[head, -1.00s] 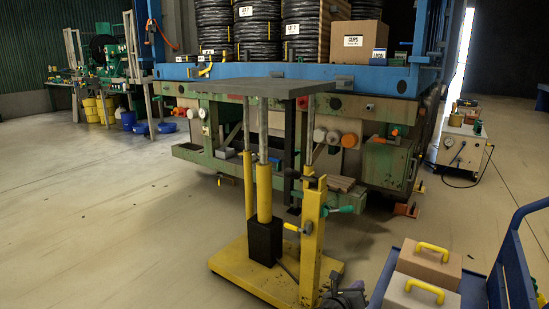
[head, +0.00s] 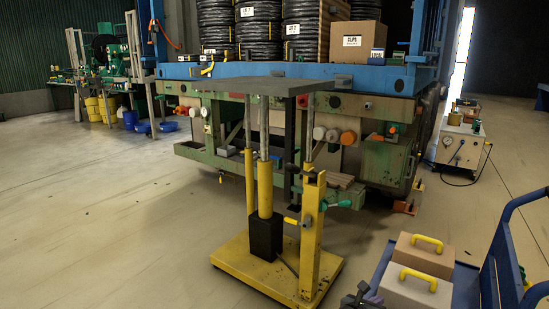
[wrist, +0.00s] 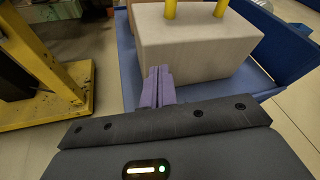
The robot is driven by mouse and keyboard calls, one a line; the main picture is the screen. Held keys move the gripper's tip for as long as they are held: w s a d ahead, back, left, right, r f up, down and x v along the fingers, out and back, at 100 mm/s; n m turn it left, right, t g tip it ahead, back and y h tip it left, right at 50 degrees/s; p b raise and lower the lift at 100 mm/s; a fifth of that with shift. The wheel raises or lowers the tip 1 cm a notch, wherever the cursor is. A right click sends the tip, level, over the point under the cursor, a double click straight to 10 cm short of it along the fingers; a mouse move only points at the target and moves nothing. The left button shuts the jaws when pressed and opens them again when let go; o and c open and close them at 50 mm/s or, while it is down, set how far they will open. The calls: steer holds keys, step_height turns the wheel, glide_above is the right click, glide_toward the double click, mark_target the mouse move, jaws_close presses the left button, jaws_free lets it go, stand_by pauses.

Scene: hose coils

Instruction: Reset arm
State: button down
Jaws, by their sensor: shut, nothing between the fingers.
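My gripper (head: 366,292) shows at the bottom of the head view, between the yellow lift stand and the blue cart. In the wrist view, its purple fingers (wrist: 158,80) are together with nothing held. Their tips appear in front of the near side of a pale box (wrist: 197,45) with a yellow handle. I cannot tell from this view whether they touch it. In the head view the same pale box (head: 415,290) stands on the cart beside a tan box (head: 425,256), to the right of my gripper.
The yellow lift stand (head: 311,250) with a grey top plate (head: 262,87) stands left of my gripper. The blue cart (head: 377,268) is close on the right. Behind is a green machine bench (head: 385,165) below a blue shelf with hose coils (head: 258,40). Floor at left is clear.

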steer(key=s+d+f+m+g+y, duration=0.25)
steer(key=s+f+m+g, duration=0.4)
steer(key=s+m, duration=0.5)
steer(key=s+a+r+m+g+y, duration=0.1)
steer(key=s+a+r+m+y, duration=0.2)
steer(key=s+a+m+y, duration=0.5)
steer(key=s+a+r+m+t, duration=0.1)
steer(key=s+a+r+m, duration=0.2)
steer(key=a+r+m, duration=0.65)
steer(key=w+d+p+v, duration=0.1)
steer(key=w+p+v, duration=0.2)
steer(key=p+v, duration=1.1)
steer(key=w+d+r+p+v, duration=0.1)
steer(key=w+d+p+v, duration=0.1)
steer(key=p+v, duration=1.2)
step_height(320, 180, up, 2)
steer(key=shift+w+r+y, duration=0.15)
steer(key=shift+w+y, duration=0.2)
